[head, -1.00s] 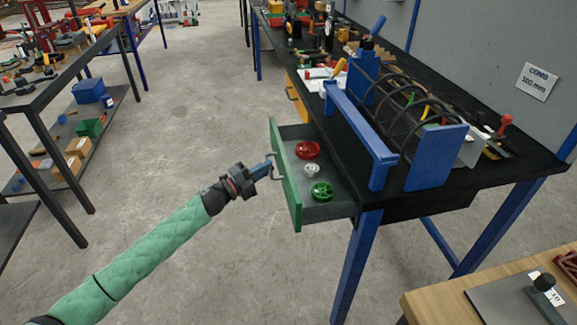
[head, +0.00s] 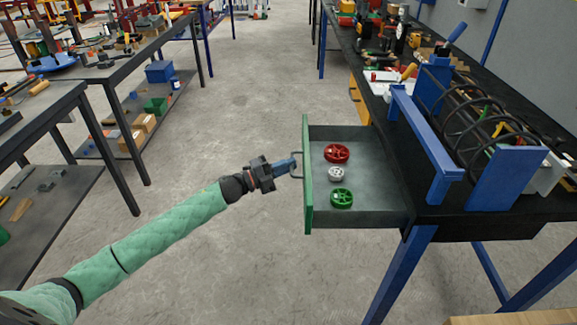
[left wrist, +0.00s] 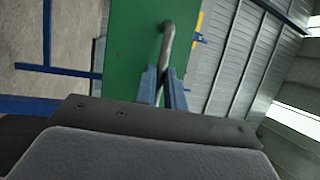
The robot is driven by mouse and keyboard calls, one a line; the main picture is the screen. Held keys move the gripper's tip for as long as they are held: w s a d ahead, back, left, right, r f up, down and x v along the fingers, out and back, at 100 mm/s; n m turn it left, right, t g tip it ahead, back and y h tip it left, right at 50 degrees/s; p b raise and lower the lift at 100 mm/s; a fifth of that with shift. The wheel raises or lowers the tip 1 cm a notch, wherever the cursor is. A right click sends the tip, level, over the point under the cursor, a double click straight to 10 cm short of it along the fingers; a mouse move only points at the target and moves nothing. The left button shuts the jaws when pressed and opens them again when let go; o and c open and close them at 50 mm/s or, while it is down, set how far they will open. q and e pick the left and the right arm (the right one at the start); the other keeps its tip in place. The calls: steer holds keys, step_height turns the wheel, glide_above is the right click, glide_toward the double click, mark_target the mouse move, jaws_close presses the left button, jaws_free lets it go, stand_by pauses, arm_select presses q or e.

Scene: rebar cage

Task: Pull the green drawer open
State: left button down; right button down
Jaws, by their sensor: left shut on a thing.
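The green drawer (head: 308,188) stands well out from under the black workbench, its grey inside showing. A red wheel (head: 337,153), a small white wheel (head: 336,174) and a green wheel (head: 341,198) lie in it. My left gripper (head: 293,165) is shut on the drawer's metal handle, in front of the green face. In the left wrist view the blue fingers (left wrist: 162,88) close around the bent grey handle (left wrist: 168,40), with the green front (left wrist: 128,45) behind. My right gripper is not in view.
The black workbench (head: 470,218) carries a blue frame (head: 425,135) with dark wire rings, and tools behind. Dark shelved tables (head: 110,75) stand at left. The grey floor (head: 240,110) between is clear. A wooden top (head: 500,320) shows at bottom right.

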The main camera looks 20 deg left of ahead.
arm_select(q)
steer(key=c, duration=1.5)
jaws_free()
steer(key=shift+a+f, duration=0.1)
